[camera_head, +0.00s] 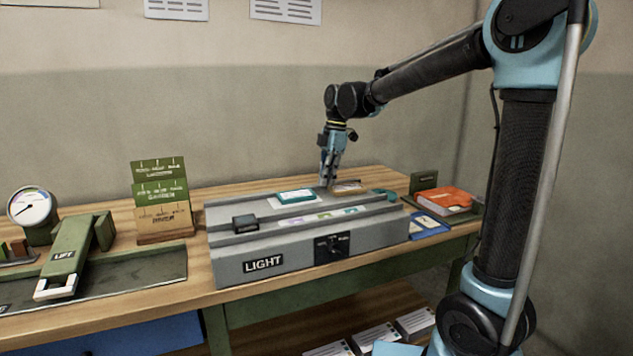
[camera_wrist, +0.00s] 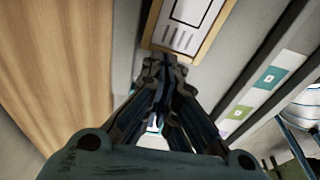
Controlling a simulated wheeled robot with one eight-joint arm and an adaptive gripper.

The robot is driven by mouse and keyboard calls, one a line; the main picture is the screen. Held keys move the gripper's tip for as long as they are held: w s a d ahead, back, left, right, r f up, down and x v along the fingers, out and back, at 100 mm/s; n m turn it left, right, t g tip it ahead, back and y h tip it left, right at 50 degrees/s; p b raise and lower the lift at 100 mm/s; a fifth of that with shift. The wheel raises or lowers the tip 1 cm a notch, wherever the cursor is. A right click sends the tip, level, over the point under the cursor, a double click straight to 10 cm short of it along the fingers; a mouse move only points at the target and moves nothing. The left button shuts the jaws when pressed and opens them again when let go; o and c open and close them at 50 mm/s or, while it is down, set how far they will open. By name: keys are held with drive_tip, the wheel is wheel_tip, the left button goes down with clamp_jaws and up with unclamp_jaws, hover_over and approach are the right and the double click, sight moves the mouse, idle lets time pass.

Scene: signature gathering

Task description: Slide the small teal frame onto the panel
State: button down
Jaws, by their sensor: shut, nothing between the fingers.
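A small teal frame (camera_head: 296,197) lies flat on a white panel (camera_head: 275,204) on top of the grey box marked LIGHT (camera_head: 300,258). My gripper (camera_head: 328,184) points down over the back of that box, to the right of the teal frame. Its fingers are shut and empty. In the wrist view my gripper (camera_wrist: 163,68) is beside the lower edge of a wood-rimmed card (camera_wrist: 205,45); whether they touch I cannot tell. The teal frame cannot be made out in the wrist view.
A strip with coloured squares (camera_head: 322,217) runs along the box top, and a small dark block (camera_head: 245,222) sits at its left. A green LIFT lever (camera_head: 68,257) and card rack (camera_head: 162,215) stand left. An orange book (camera_head: 443,199) lies right.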

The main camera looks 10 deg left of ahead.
drive_tip(key=shift+w+d, duration=0.4)
drive_tip(key=shift+d, duration=0.1)
drive_tip(key=m, duration=0.2)
drive_tip(key=r+m, duration=0.1)
drive_tip(key=m, duration=0.3)
drive_tip(key=shift+w+a+r+m, duration=0.1)
drive_tip(key=shift+r+m, duration=0.2)
drive_tip(key=shift+m, duration=0.1)
drive_tip(key=m, duration=0.2)
drive_tip(key=r+m, duration=0.1)
drive_tip(key=m, duration=0.2)
drive_tip(key=shift+a+r, duration=0.1)
drive_tip(key=m, duration=0.2)
drive_tip(key=r+m, duration=0.1)
drive_tip(key=m, duration=0.1)
wheel_tip(320, 180, up, 4)
drive_tip(key=m, duration=1.8)
drive_tip(key=shift+g, duration=0.5)
drive_tip(key=x, duration=1)
drive_tip(key=shift+w+a, duration=0.15)
drive_tip(key=shift+a, duration=0.15)
